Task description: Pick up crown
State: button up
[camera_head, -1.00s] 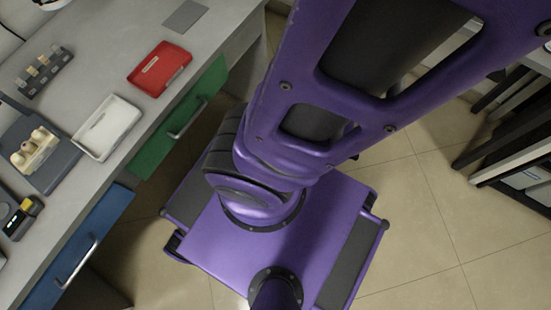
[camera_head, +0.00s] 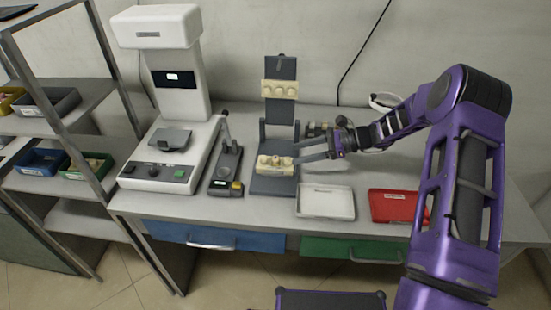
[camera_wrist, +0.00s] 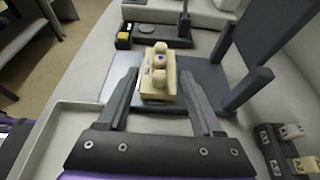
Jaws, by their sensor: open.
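A cream dental block (camera_head: 275,169) with tooth-shaped pieces lies on the foot of a dark grey stand (camera_head: 272,186). In the wrist view the block (camera_wrist: 158,89) shows several rounded teeth, one with a small blue mark (camera_wrist: 161,59). I cannot tell for sure which tooth is the crown. My gripper (camera_head: 300,151) is open and reaches in from the right, beside the block. In the wrist view its fingers (camera_wrist: 159,77) stand apart, one on each side of the block, with nothing visibly clamped between them.
The stand's upright carries another cream tooth piece (camera_head: 279,89). A white tray (camera_head: 325,214) and a red tray (camera_head: 396,205) lie at the bench front. A small dark device (camera_head: 226,170) and a tall white machine (camera_head: 172,115) stand left. A small dark holder (camera_wrist: 290,150) is right in the wrist view.

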aim_at(285, 158)
jog(key=shift+x, duration=2.8)
jog(key=shift+d+f, duration=0.1)
grip_shut()
